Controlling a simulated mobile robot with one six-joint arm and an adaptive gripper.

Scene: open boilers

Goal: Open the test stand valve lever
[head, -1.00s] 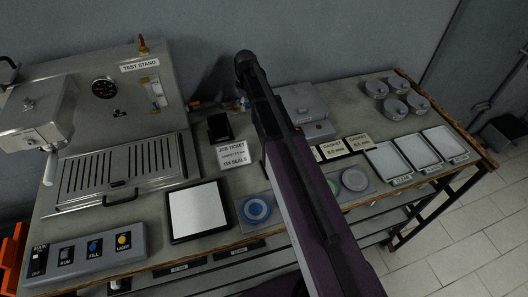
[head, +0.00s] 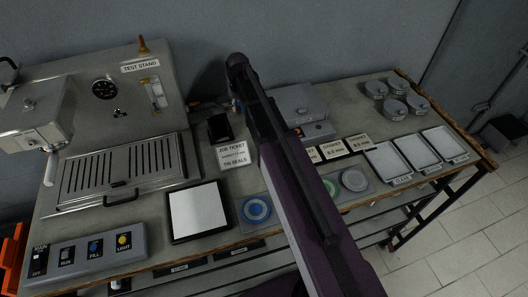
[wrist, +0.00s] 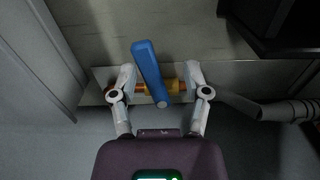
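The valve lever (wrist: 149,66) is a blue bar in the wrist view, leaning slightly left. Its lower end sits at a brass valve body (wrist: 174,86) on a copper-coloured pipe, in front of a metal plate. My gripper (wrist: 159,74) is open, with one finger on each side of the lever. Gaps show between the fingers and the blue bar, so it is not gripped.
The test stand (head: 140,95) with its gauge is at the left of the bench. A job ticket (head: 233,155), a black-framed white pad (head: 198,210) and a grey box (head: 300,103) lie near my arm. Trays (head: 421,150) and round tins stand at the right. A dark hose (wrist: 270,108) runs right of my gripper.

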